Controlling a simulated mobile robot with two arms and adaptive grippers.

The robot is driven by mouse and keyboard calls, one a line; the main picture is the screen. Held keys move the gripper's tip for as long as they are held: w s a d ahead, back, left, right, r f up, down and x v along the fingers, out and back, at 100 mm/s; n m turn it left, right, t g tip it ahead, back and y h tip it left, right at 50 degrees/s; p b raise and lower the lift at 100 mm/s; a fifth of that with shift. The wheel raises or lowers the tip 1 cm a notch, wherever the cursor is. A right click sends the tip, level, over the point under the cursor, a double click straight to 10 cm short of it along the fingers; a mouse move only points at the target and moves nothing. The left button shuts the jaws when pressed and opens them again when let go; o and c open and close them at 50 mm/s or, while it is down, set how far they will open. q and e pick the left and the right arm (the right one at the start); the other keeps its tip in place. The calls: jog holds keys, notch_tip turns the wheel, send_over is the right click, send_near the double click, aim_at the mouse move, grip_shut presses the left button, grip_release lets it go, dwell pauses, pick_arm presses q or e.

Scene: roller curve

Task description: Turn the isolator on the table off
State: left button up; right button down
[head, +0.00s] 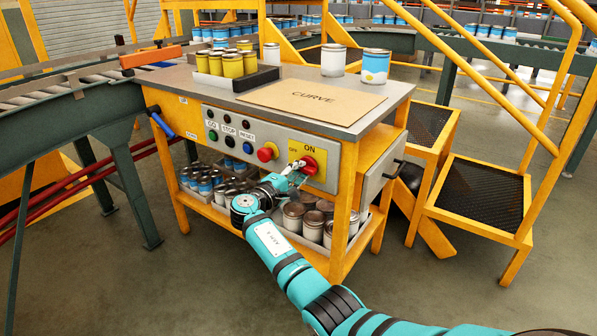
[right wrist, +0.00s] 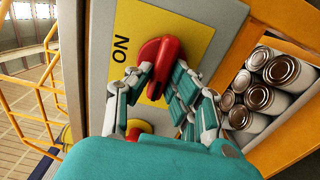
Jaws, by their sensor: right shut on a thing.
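The isolator is a red rotary handle (head: 311,165) on a yellow plate marked ON above it and OFF to its upper left, on the front panel of the workbench. The right wrist view shows the handle (right wrist: 163,58) close up, its lower part between my fingers. There it runs mostly up and down the picture, leaning slightly, with the ON label to its left. My right gripper (head: 296,171) is shut on the handle; its fingers also show in the right wrist view (right wrist: 160,92), one on each side. My left gripper is not in view.
A red push button (head: 267,152) on a yellow base sits just left of the isolator plate. Smaller buttons (head: 230,141) are further left. Cans (head: 300,215) fill the shelf below. A CURVE board (head: 312,108) and more cans lie on top. Yellow steps (head: 475,195) stand to the right.

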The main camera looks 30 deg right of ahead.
jog(key=c, duration=1.2)
grip_release()
jog(key=shift+w, duration=0.1)
jog(key=shift+c, duration=0.2)
jog(key=shift+a, duration=0.1)
jog(key=v, duration=1.2)
